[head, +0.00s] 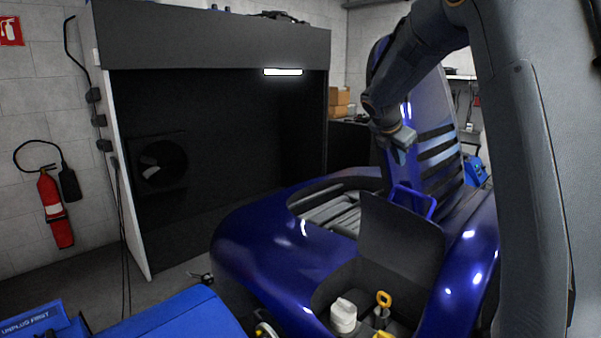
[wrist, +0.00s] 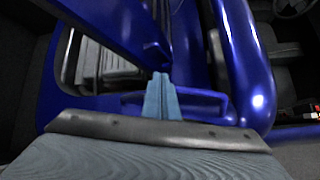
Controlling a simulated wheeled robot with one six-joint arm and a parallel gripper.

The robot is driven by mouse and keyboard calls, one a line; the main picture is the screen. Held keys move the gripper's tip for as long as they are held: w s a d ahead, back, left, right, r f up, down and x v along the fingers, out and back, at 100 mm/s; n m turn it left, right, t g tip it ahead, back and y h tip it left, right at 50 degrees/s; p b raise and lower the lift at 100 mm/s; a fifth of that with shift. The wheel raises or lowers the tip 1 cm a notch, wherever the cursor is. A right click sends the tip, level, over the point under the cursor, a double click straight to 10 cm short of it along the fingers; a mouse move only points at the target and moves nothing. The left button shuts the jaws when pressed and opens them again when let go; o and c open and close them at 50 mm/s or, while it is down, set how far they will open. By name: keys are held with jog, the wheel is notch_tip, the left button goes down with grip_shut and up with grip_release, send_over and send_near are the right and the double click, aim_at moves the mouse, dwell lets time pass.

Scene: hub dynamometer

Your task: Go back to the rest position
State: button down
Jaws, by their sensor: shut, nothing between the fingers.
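My gripper (wrist: 162,97) shows in the wrist view with its two blue-grey fingers together and nothing between them. In the head view my gripper (head: 400,155) hangs at the end of my arm, above the blue car body (head: 270,235). In the wrist view the blue car body (wrist: 250,75) lies around and beneath the fingers. A blue bar (head: 412,197) stands behind the dark raised flap (head: 400,238) in the head view. I cannot tell whether the fingers touch any of it.
A white-capped container (head: 343,316) and a yellow-handled part (head: 383,300) sit in the car's open front bay. A large dark booth (head: 215,130) stands behind. A red fire extinguisher (head: 54,210) hangs on the left wall. A blue case (head: 175,318) is at the lower left.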

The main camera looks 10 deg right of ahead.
jog(key=s+a+f+m+g+y+b, duration=0.1)
jog(key=s+a+f+m+y+b, duration=0.1)
jog(key=s+a+f+m, duration=0.4)
jog(key=s+a+f+m+g+y+b, duration=0.2)
jog(key=s+a+f+m, duration=0.5)
jog(key=s+f, duration=0.7)
jog(key=s+a+f+m+g+y+b, duration=0.1)
jog(key=s+a+f+m+b, duration=0.3)
jog(key=s+f+m, duration=0.5)
jog(key=s+a+f+y, duration=0.1)
jog(key=s+a, duration=0.1)
jog(key=s, duration=0.5)
jog(key=shift+a+m+g, duration=0.3)
jog(key=shift+m, duration=0.1)
